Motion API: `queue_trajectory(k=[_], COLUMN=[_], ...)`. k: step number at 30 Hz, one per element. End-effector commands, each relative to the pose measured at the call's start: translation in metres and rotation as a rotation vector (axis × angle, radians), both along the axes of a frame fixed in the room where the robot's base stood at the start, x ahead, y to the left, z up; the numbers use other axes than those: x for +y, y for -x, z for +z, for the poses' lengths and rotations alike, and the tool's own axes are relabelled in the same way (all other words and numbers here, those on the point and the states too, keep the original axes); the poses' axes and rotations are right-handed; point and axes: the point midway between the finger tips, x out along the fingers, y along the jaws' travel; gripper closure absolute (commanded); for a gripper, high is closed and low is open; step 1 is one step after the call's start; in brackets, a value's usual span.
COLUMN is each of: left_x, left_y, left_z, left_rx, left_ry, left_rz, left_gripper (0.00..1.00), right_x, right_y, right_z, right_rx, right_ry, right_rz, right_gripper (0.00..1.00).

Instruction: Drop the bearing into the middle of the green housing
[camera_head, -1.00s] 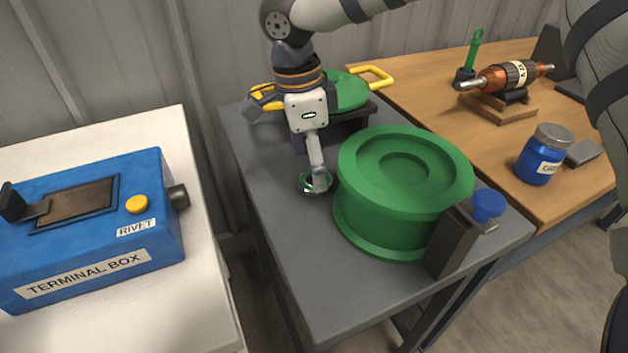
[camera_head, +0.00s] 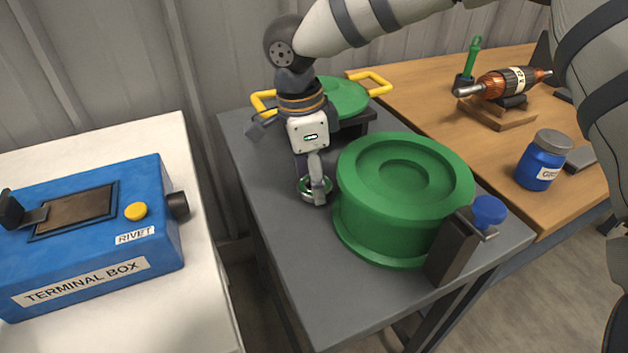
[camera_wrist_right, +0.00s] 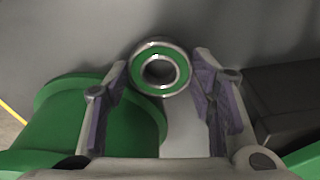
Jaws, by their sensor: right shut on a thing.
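The bearing is a steel ring with a green seal (camera_wrist_right: 137,70); in the head view it shows small (camera_head: 304,192) at the grey table, left of the housing. My right gripper (camera_head: 316,184) points down and is shut on the bearing; in the wrist view the ring sits between the tips of its two fingers (camera_wrist_right: 161,80). Whether the bearing touches the table top is hard to tell. The green housing (camera_head: 385,228) is a large round drum with a stepped recess in its top, right beside the gripper. My left gripper is not in view.
Behind the gripper stands a green cover (camera_head: 343,97) with yellow handles on a dark base. A dark block with a blue knob (camera_head: 489,210) stands against the housing's front right. A blue terminal box (camera_head: 95,230) is on the white table at left. The grey table's front left is clear.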

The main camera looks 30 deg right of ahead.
Motion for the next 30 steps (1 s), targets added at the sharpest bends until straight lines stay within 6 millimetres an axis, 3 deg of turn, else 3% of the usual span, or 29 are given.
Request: queue_trajectory(k=[5, 12, 18, 26, 30], left_x=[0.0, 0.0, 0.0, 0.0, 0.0], left_y=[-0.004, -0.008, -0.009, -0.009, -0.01], left_z=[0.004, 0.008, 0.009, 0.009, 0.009], left_rx=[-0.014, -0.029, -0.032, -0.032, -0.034], left_ry=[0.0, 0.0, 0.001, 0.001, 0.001], left_rz=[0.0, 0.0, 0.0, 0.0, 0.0], left_gripper=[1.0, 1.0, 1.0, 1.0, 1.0], right_x=[0.0, 0.0, 0.0, 0.0, 0.003], right_y=[-0.001, -0.001, -0.001, 0.0, -0.001], right_z=[0.038, 0.112, 0.158, 0.176, 0.167], right_rx=[-0.01, -0.009, -0.004, 0.0, 0.007], right_ry=[-0.003, -0.002, -0.001, -0.002, -0.014], right_rz=[-0.002, -0.003, -0.001, 0.015, 0.234], right_gripper=[0.89, 0.89, 0.89, 0.89, 0.89])
